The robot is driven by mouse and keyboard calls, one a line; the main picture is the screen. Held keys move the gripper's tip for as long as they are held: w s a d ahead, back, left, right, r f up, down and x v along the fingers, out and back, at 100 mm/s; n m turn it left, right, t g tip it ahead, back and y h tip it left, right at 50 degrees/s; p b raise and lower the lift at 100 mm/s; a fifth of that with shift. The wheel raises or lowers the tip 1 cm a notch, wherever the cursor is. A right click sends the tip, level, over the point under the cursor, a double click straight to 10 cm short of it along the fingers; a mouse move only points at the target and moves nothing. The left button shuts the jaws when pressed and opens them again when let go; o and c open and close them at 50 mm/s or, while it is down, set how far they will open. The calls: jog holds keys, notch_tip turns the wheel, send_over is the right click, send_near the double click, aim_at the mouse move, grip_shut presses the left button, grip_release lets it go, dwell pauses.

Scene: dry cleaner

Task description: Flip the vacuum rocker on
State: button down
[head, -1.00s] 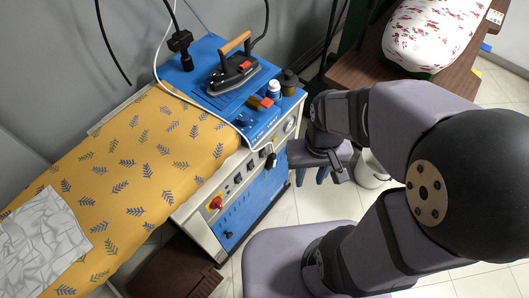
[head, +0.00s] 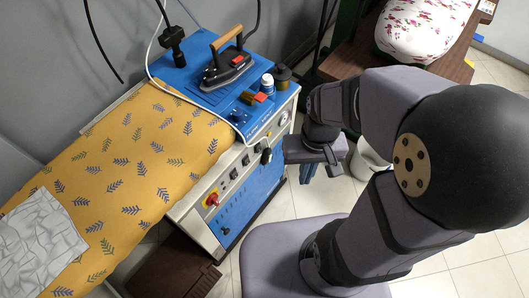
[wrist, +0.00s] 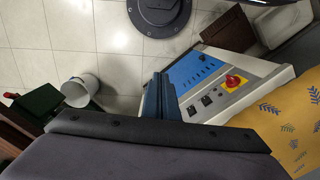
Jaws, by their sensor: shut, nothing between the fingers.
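The ironing machine's control panel (head: 228,183) faces the aisle. It carries several small black rockers (head: 233,173) in a slanting row beside a red knob on a yellow plate (head: 212,199). They also show in the wrist view, with the rockers (wrist: 206,100) up and left of the orange padded board. Labels are too small to read, so I cannot tell which rocker is the vacuum one or its position. My gripper (head: 308,172) is shut and empty, to the right of the panel and apart from it. In the wrist view its fingers (wrist: 160,98) are together, left of the rockers.
An iron (head: 226,68) stands on the blue top, with a bottle (head: 267,84) and a dark jar (head: 283,77) nearby. A black knob (head: 266,156) sticks out by the panel's right end. A white bucket (wrist: 80,90) stands on the floor.

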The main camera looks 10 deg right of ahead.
jog(key=s+a+f+m+g+y+b, duration=0.1)
jog(key=a+f+m+y+b, duration=0.2)
jog(key=f+m+y+b, duration=0.3)
jog(key=a+f+m+y+b, duration=0.3)
jog(key=f+m+y+b, duration=0.1)
jog(key=f+m, duration=0.3)
jog(key=w+d+f+m+t+y+b, duration=0.1)
jog(key=w+d+f+m+t+b, duration=0.6)
jog(key=m+t, duration=0.6)
jog(key=w+d+f, duration=0.1)
jog(key=w+d, duration=0.1)
jog(key=w, duration=0.1)
jog(key=shift+w+d, duration=0.3)
jog(key=shift+w, duration=0.05)
jog(key=shift+a, duration=0.1)
jog(key=p, duration=0.1)
send_near(259, 148)
jog(key=w+a+f, duration=0.3)
jog(key=shift+w+a+r, duration=0.15)
jog(key=shift+w+a, duration=0.5)
jog(key=shift+w, duration=0.05)
